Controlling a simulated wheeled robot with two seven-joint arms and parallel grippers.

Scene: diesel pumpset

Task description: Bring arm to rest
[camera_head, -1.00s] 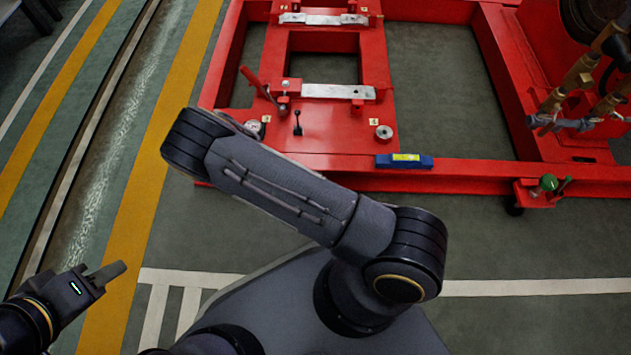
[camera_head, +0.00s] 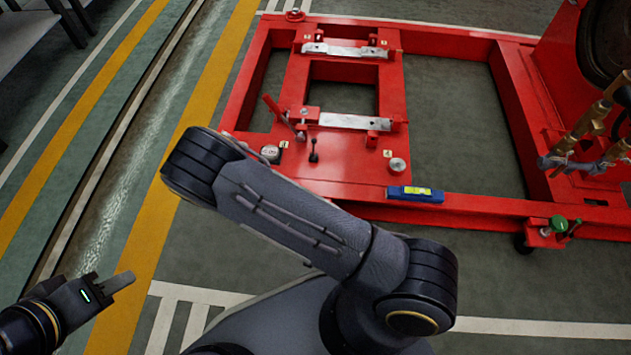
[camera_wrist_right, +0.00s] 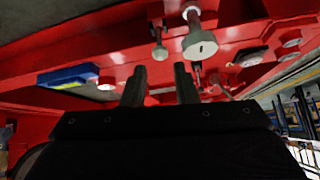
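My left gripper (camera_head: 112,285) is low at the left in the head view, over the floor beside the yellow line and away from the red frame. It is seen side-on, and only one finger shape shows, so its opening is unclear. My right gripper (camera_wrist_right: 160,83) shows in the right wrist view with its two fingers apart and nothing between them. The red pumpset frame (camera_wrist_right: 60,55) lies beyond those fingertips. A large grey link of my own arm (camera_head: 290,220) crosses the middle of the head view and hides part of the floor and frame edge.
The red base frame (camera_head: 450,203) fills the upper middle and right. A blue-and-yellow level (camera_head: 415,194) lies on its near edge, and shows in the right wrist view (camera_wrist_right: 80,75). A red lever (camera_head: 280,113) stands up at left.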

